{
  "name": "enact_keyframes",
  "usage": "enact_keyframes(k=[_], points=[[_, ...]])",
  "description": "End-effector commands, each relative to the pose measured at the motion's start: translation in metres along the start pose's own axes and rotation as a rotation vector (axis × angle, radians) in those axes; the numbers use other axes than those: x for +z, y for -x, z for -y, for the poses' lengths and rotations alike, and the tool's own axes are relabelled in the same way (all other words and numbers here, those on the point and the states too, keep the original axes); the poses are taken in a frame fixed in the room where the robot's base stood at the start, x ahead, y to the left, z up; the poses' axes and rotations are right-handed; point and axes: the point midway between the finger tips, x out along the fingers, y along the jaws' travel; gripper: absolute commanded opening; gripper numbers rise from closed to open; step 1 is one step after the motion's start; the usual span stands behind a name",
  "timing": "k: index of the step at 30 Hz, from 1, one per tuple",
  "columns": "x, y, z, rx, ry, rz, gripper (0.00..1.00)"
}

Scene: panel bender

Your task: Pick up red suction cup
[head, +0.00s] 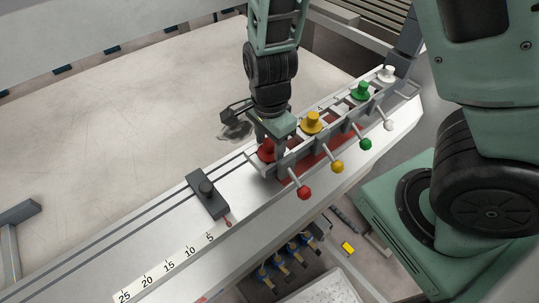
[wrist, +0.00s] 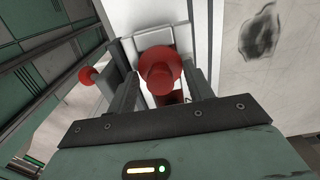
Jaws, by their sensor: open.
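The red suction cup (head: 266,151) stands in the near-left end of the holder rack, partly hidden by my gripper in the head view. In the wrist view the red suction cup (wrist: 160,72) sits between the two fingers of my gripper (wrist: 162,92), which is open. One finger is on each side of it, and I see a gap between fingers and cup. In the head view my gripper (head: 272,140) points down at the rack's red end.
Yellow (head: 312,122), green (head: 360,91) and white (head: 388,74) cups stand farther along the rack. Ball-ended levers, including a red one (head: 304,192), stick out in front. A dark stop block (head: 208,194) sits left on the ruled rail.

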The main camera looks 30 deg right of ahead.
Motion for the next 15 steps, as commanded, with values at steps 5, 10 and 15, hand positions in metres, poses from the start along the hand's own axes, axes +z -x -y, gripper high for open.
enact_keyframes(k=[5,10,15], points=[[0.0,0.0003,0.0,0.0,0.0,0.0,0.18],[0.0,0.0004,0.0001,0.0,0.0,0.0,0.0],[0.0001,0.0015,0.0002,-0.001,0.0,0.0,0.0]])
